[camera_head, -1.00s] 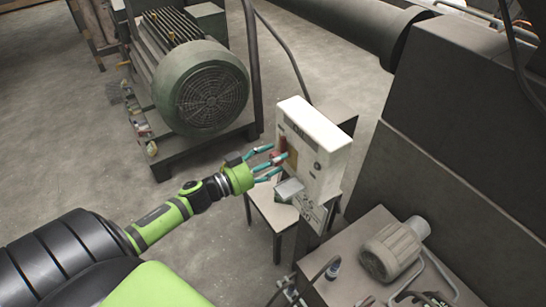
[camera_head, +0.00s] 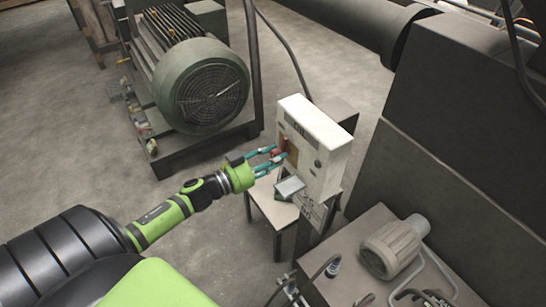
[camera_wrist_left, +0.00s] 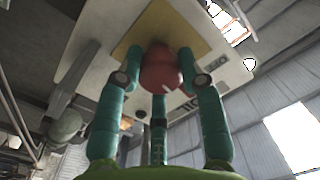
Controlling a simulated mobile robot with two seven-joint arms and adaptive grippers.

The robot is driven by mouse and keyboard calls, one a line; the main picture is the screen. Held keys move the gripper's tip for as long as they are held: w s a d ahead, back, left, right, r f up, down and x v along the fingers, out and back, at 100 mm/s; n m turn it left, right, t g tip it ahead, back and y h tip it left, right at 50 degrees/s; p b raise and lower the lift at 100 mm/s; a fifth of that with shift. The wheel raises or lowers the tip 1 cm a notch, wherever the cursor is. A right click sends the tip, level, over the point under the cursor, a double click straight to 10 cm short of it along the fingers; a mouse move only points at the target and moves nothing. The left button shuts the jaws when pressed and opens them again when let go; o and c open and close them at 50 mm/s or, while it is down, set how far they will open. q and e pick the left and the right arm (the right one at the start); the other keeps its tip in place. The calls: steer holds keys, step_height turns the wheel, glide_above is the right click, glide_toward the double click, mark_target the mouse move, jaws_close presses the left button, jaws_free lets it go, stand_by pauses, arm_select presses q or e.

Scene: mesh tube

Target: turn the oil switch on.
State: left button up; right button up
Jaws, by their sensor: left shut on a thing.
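A cream switch box (camera_head: 328,150) with a dark OIL label stands upright on a post in the middle of the head view. Its red switch handle (camera_head: 281,146) sticks out from the front face on a yellowish plate. My left gripper (camera_head: 279,157) reaches the box from the left, its teal fingers closed around the handle. In the left wrist view the red handle (camera_wrist_left: 161,72) sits between the three fingers, with the box face (camera_wrist_left: 200,45) behind it. The finger contacts are partly hidden. My right gripper is not in view.
A small table (camera_head: 268,207) stands beside the box, and a grey tilted plate (camera_head: 289,188) juts out below the switch. A large green motor (camera_head: 203,92) is behind on the left. A bench with a pump motor (camera_head: 394,249) is at the lower right. The floor at left is open.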

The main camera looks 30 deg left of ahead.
arm_select(q)
steer(key=m, duration=0.4)
steer(key=shift+d+r+m, duration=0.1)
steer(key=shift+r+m, duration=0.2)
steer(key=m+b, duration=0.1)
steer(key=m, duration=0.2)
steer(key=shift+m, duration=0.3)
steer(key=m+b, duration=0.1)
steer(key=m, duration=0.3)
steer(key=shift+f, duration=0.15)
steer(key=shift+f+m+b, duration=0.1)
steer(key=shift+m+b, duration=0.6)
steer(key=shift+m, duration=1.5)
steer(key=shift+d, duration=0.1)
steer(key=o, duration=1.2)
steer(key=shift+f, duration=0.1)
steer(key=shift+c, duration=0.2)
steer(key=shift+d, duration=0.1)
steer(key=shift+s, duration=0.1)
